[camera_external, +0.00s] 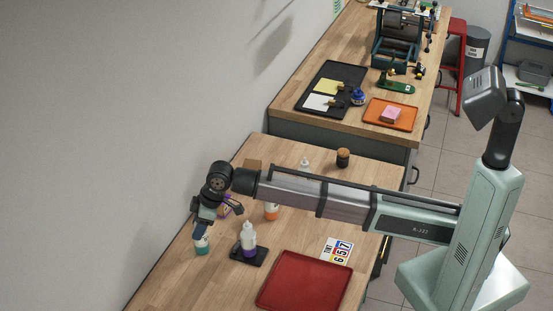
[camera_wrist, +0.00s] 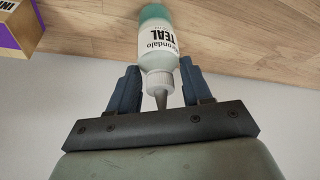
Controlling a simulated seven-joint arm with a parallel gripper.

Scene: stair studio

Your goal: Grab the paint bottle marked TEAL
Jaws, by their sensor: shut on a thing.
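The paint bottle marked TEAL (camera_wrist: 158,38) is a white bottle with a teal lower part and a pointed nozzle. In the wrist view it sits between my fingers, nozzle toward the palm. In the external view the TEAL bottle (camera_external: 202,246) stands near the wall-side edge of the wooden table, its upper part hidden by my gripper (camera_external: 201,228). My gripper points down over it and is shut on it; it also shows in the wrist view (camera_wrist: 160,85). I cannot tell whether the bottle touches the table.
An orange bottle (camera_external: 271,212) and a purple box (camera_external: 228,204) are close behind. The wall is close on the left.

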